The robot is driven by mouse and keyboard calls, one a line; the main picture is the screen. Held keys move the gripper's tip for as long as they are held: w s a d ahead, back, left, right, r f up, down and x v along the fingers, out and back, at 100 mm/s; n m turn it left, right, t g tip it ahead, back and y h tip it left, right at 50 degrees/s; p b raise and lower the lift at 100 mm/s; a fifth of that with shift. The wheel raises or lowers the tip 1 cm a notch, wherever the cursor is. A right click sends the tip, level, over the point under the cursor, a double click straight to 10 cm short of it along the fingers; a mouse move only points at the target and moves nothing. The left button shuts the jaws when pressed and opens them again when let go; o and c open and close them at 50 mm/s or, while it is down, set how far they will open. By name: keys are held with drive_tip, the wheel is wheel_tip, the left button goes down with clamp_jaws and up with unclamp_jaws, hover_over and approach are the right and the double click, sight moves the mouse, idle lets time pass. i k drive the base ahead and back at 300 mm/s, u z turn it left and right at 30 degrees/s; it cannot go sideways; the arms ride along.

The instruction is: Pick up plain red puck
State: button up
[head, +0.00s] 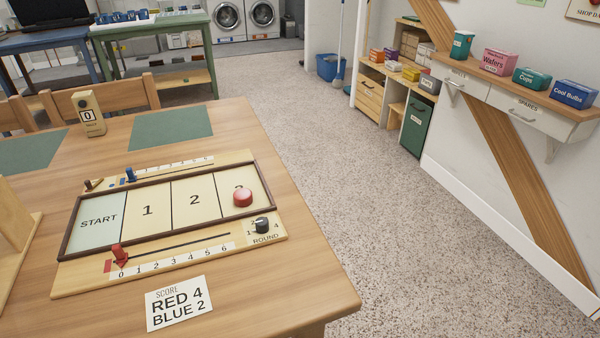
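The red puck (243,196) is a small round disc with a plain top. It lies on the game board (147,211), in the last lane section at the right, partly covering the printed number there. The lane has a dark brown frame and sections marked START, 1 and 2 to its left. My gripper is not in view.
A red slider (119,255), a blue slider (130,175) and a black round dial (262,225) stand up from the board. A score card (179,302) lies in front. A wooden counter block (89,113) stands behind. The table (285,300) is bare at its front right; open floor lies beyond.

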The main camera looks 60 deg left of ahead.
sight(242, 197)
drive_tip(key=i, duration=0.3)
drive_tip(key=u, duration=4.55)
drive_tip(key=i, duration=0.4)
